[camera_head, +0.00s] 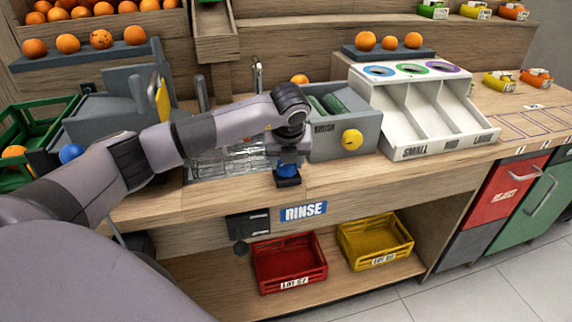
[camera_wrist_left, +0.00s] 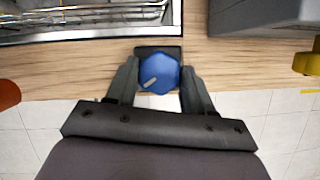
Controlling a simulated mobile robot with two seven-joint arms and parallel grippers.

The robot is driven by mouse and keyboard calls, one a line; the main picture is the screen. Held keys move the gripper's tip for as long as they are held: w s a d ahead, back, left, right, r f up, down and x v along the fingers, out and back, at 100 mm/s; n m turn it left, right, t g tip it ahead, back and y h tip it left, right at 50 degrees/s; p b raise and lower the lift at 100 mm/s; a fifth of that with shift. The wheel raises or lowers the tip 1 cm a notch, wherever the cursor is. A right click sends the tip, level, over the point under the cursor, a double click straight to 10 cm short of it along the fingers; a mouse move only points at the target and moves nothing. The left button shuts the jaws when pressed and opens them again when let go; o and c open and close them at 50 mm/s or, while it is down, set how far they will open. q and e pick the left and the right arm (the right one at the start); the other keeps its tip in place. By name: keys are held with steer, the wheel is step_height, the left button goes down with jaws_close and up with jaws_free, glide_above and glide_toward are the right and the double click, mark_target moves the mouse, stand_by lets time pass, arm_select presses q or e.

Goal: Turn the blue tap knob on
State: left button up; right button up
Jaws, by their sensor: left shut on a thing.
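The blue tap knob (camera_wrist_left: 158,72) sits on a small dark base at the counter's front edge, between the two fingers of my left gripper (camera_wrist_left: 160,78) in the left wrist view. The fingers are closed on its sides. A pale pointer mark on the knob points to the lower left in that view. My right gripper is not in view.
The sink basin (camera_wrist_left: 90,22) lies behind the knob. A grey box (camera_head: 340,135) marked BRUSH with a yellow knob (camera_head: 352,139) stands right of the gripper. A white sorting chute (camera_head: 420,110) is further right. A red crate (camera_head: 289,264) and a yellow crate (camera_head: 376,242) sit below.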

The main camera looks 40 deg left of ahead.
mark_target(299, 177)
arm_select(q)
steer(key=n+b, duration=0.1)
steer(key=n, duration=0.2)
steer(key=shift+w+d+g+y, duration=0.1)
steer(key=shift+g+y, duration=0.3)
steer(key=n+g, duration=0.1)
steer(key=n, duration=0.1)
steer(key=shift+n+y+b, duration=0.3)
steer(key=shift+b, duration=0.05)
steer(key=n+g, duration=0.1)
steer(key=n, duration=0.1)
steer(key=n+g, duration=0.1)
steer(key=n, duration=0.2)
steer(key=shift+w+r+n, duration=0.1)
steer(key=shift+w+n, duration=0.1)
steer(key=shift+n, duration=0.1)
steer(key=o, duration=1)
steer(key=shift+o, duration=0.2)
steer(key=shift+d+r+b, duration=0.25)
steer(key=shift+r+b, duration=0.05)
steer(key=shift+r, duration=0.15)
steer(key=v, duration=0.6)
steer(key=shift+p, duration=0.45)
